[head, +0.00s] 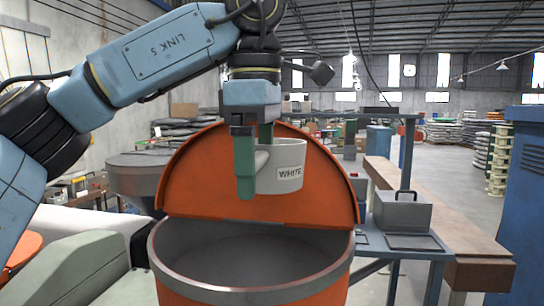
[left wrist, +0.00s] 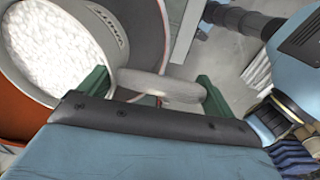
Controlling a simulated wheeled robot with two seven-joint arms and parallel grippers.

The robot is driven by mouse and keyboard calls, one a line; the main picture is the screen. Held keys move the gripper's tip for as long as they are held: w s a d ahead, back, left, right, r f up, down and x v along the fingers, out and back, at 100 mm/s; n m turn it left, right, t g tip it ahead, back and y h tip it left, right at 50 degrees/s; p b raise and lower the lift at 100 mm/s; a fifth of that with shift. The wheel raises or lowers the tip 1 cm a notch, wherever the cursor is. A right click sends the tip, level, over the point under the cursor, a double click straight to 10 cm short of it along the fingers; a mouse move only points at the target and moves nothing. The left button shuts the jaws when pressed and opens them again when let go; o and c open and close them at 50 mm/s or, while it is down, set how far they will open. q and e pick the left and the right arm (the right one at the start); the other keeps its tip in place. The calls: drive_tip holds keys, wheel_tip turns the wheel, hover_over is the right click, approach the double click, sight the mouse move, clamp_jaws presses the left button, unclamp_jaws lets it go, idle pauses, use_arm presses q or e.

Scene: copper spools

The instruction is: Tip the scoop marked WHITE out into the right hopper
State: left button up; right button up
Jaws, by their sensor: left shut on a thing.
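The scoop marked WHITE (head: 283,160) is a pale cup with a label on its side. It hangs about upright above the open mouth of an orange hopper (head: 250,296) in the middle of the head view. My left gripper (head: 256,165) is shut on the scoop's handle, which shows between the green fingers in the left wrist view (left wrist: 165,88). In that view the scoop is full of white granules (left wrist: 62,45). The hopper's inside looks dark grey, with no granules visible. My right gripper is in neither view.
The hopper's orange lid (head: 195,185) stands raised behind the scoop. A grey funnel-shaped vessel (head: 140,170) is behind at left. A bench with a grey box (head: 402,212) stands at right, near a blue cabinet (head: 530,200). Part of another orange rim (head: 20,250) shows at the left edge.

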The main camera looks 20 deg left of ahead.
use_arm(q)
drive_tip(key=shift+s+f+t+h, duration=0.1)
drive_tip(key=shift+f+t+h, duration=0.15)
drive_tip(key=shift+f+h, duration=0.45)
drive_tip(key=shift+s+f+t+h, duration=0.1)
drive_tip(key=shift+f+t+h, duration=0.2)
drive_tip(key=shift+h, duration=0.75)
drive_tip(key=shift+f+t+h, duration=0.15)
drive_tip(key=shift+f+h, duration=0.4)
drive_tip(key=shift+h, duration=0.3)
drive_tip(key=s+a+f+t+h+b, duration=0.1)
drive_tip(key=a+f+t+h+b, duration=0.3)
drive_tip(key=h+b, duration=1.1)
drive_tip(key=shift+s+a+f+n+b, duration=0.35)
drive_tip(key=shift+a+f+b, duration=0.7)
drive_tip(key=shift+b, duration=3.85)
